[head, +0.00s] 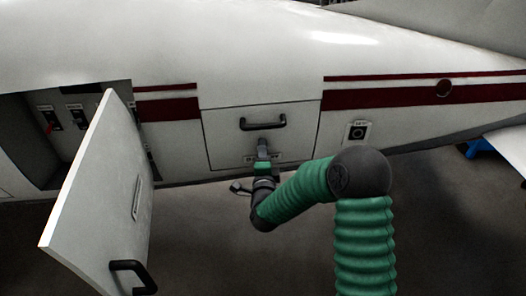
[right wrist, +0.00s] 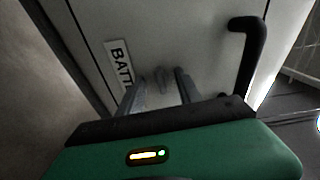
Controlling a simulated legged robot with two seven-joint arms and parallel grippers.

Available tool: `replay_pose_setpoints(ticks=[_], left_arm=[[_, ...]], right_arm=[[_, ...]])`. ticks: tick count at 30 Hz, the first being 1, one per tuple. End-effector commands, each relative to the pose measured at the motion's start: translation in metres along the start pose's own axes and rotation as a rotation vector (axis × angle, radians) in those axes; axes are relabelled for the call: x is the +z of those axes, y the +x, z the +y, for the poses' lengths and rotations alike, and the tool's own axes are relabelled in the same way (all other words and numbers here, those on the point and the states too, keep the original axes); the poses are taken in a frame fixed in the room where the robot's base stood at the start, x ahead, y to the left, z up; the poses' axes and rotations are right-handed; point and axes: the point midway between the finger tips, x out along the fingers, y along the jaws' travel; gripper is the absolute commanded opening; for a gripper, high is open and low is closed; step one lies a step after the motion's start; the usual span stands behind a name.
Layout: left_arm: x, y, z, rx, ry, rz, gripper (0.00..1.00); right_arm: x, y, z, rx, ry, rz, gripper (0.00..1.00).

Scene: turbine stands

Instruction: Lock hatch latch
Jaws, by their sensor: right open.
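The hatch (head: 225,128) is a white rectangular panel on the white hull, lying closed and looking flush with it. It has a black bar handle (head: 263,122) and a label below that is partly hidden by my right gripper (head: 263,148). In the right wrist view the label (right wrist: 118,62) begins with "BATT", and the black handle (right wrist: 248,50) is at the right. My right gripper also shows there (right wrist: 158,88), open, its two fingers pointing at the panel. A small grey latch-like piece (right wrist: 161,76) shows between the fingertips; contact cannot be told. My left gripper is out of view.
Another hatch door (head: 100,190) with a black handle (head: 132,270) swings open at the left, beside a recess with switches (head: 53,118), one red. A round socket (head: 357,132) is right of the closed hatch. The dark floor below is mostly clear.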

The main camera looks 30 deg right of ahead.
Motion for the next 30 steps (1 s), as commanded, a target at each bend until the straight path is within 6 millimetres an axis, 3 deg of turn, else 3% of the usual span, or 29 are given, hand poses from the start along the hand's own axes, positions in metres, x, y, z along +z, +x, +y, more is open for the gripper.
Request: replay_pose_setpoints(ticks=[8,22,30], left_arm=[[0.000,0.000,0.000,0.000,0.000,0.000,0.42],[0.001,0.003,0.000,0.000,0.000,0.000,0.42],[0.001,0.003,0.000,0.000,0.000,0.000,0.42]], right_arm=[[0.000,-0.001,-0.001,-0.002,0.000,0.000,0.42],[0.001,-0.043,-0.001,-0.001,0.000,-0.001,0.42],[0.000,-0.050,-0.001,-0.002,0.000,0.000,0.42]])
